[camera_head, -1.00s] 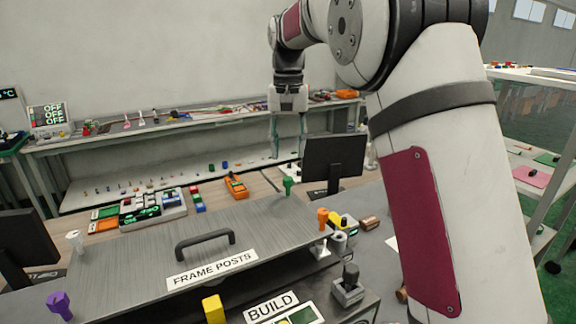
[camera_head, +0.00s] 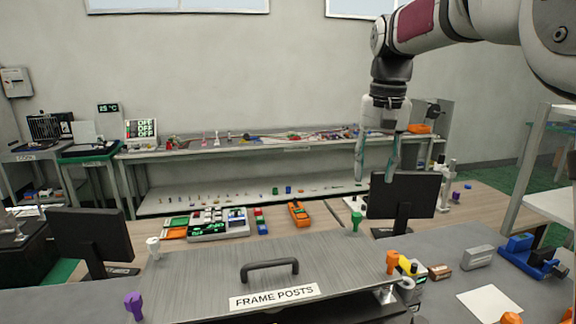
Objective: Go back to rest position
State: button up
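My gripper (camera_head: 376,172) hangs from my arm at the right of the head view, pointing down. Its two fingers are apart with nothing between them, so it is open and empty. It appears in front of the black monitor and above the workbench, touching nothing that I can make out. Below and left of it is the grey panel (camera_head: 215,272) labelled FRAME POSTS, with a dark handle (camera_head: 270,267). Posts stand at its corners: white (camera_head: 153,247), purple (camera_head: 134,305), green (camera_head: 356,220) and orange (camera_head: 392,262).
A black monitor (camera_head: 404,197) stands behind the panel, another (camera_head: 92,238) at left. A control box (camera_head: 218,226) and an orange device (camera_head: 299,214) lie on the bench. A blue fixture (camera_head: 530,255) sits at right. A long shelf (camera_head: 270,147) runs along the wall.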

jog(key=s+n+t, duration=0.2)
jog(key=s, duration=1.5)
jog(key=s+f+t, duration=0.1)
jog(key=s+f, duration=0.2)
jog(key=s, duration=0.3)
jog(key=s+f+n+t, duration=0.1)
jog(key=s+f, duration=0.3)
jog(key=s, duration=0.1)
jog(key=shift+s+a+f, duration=0.15)
jog(key=shift+s+f, duration=0.1)
jog(key=shift+s, duration=0.1)
